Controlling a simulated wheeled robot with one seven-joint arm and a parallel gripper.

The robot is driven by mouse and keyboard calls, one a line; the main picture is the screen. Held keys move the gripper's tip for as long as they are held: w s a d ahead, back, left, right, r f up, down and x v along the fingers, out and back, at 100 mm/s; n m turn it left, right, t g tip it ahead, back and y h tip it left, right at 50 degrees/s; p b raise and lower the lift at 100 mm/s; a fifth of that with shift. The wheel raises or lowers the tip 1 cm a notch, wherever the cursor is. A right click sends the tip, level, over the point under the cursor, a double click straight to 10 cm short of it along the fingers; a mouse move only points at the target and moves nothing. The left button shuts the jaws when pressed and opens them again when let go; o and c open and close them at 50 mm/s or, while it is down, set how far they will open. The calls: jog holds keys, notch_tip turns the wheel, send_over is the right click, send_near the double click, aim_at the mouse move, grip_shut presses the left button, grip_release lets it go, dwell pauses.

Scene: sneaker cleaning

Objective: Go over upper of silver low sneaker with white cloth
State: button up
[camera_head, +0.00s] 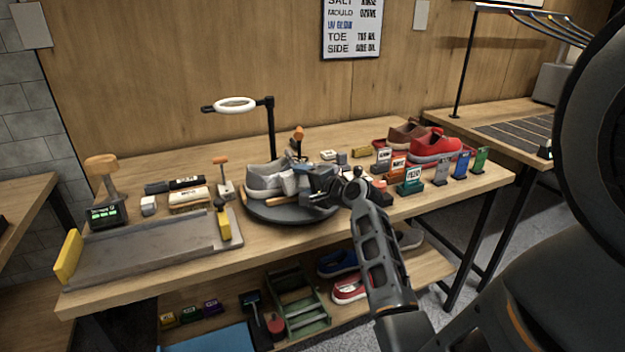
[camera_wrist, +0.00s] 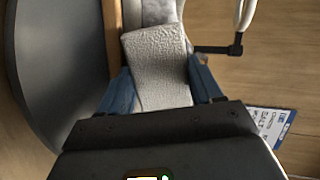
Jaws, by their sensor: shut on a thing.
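The silver low sneaker (camera_head: 264,178) sits on the dark round turntable (camera_head: 285,214) on the workbench. My gripper (camera_head: 302,180) is at the sneaker's right part and hides some of it. In the wrist view my gripper (camera_wrist: 160,92) is shut on the white cloth (camera_wrist: 158,65), a textured pale piece between its two blue-grey fingers. The cloth lies over or right against the sneaker's grey upper (camera_wrist: 150,12); whether they touch is hard to tell. The cloth also shows small and pale in the head view (camera_head: 289,183).
A ring lamp (camera_head: 236,104) on a black post stands behind the turntable. A grey tray (camera_head: 150,250) and brushes lie to the left. Several small coloured boxes and a red sneaker (camera_head: 435,146) stand to the right. More shoes are on the lower shelf.

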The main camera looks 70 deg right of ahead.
jog(key=shift+w+a+p, duration=1.7)
jog(key=shift+w+a, duration=0.35)
jog(key=shift+a, duration=0.1)
jog(key=shift+w+a+f+p, duration=0.1)
jog(key=shift+w+a+p, duration=0.3)
jog(key=shift+w, duration=0.15)
jog(key=shift+d, duration=0.1)
